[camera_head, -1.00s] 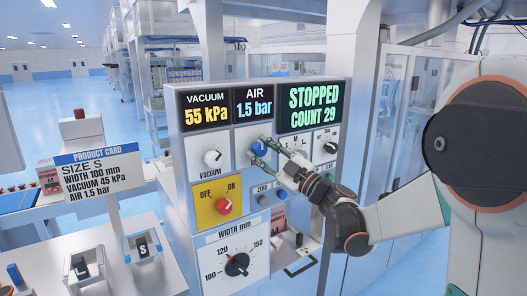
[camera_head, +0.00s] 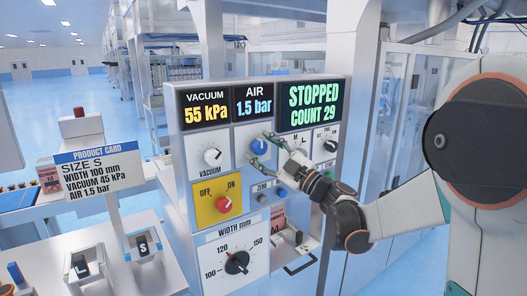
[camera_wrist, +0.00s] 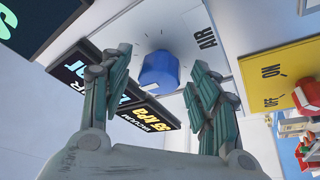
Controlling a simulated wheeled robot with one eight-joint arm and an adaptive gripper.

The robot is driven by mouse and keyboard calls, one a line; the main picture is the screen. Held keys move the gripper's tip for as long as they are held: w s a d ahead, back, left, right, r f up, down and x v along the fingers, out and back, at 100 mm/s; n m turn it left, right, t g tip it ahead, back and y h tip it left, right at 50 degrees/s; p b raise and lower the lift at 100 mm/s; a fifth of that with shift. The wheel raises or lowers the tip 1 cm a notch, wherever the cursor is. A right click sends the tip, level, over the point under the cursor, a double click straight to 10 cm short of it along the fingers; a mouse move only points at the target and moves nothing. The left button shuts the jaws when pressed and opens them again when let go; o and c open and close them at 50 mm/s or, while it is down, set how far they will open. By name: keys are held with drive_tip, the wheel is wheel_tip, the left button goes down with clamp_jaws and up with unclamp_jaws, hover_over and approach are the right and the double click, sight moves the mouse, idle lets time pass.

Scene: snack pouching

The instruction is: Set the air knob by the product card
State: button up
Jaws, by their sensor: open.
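The blue air knob (camera_head: 258,145) sits on the panel below the AIR display (camera_head: 254,104), which reads 1.5 bar. The product card (camera_head: 98,174) at the left reads SIZE S, width 100 mm, vacuum 45 kPa, air 1.5 bar. My gripper (camera_head: 260,149) is open at the knob, its fingers partly in front of it. In the wrist view the blue knob (camera_wrist: 159,71) shows between and beyond the two spread fingers (camera_wrist: 161,95), with a gap on both sides. Its label AIR is beside it.
The vacuum display (camera_head: 206,109) reads 55 kPa, with a white vacuum knob (camera_head: 212,157) below. A red OFF/ON knob (camera_head: 223,205) on yellow and a black width knob (camera_head: 237,263) sit lower. A display (camera_head: 314,106) reads STOPPED, COUNT 29. Small buttons lie under my gripper.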

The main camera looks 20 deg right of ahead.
drive_tip(key=v, duration=1.2)
drive_tip(key=shift+r, duration=0.1)
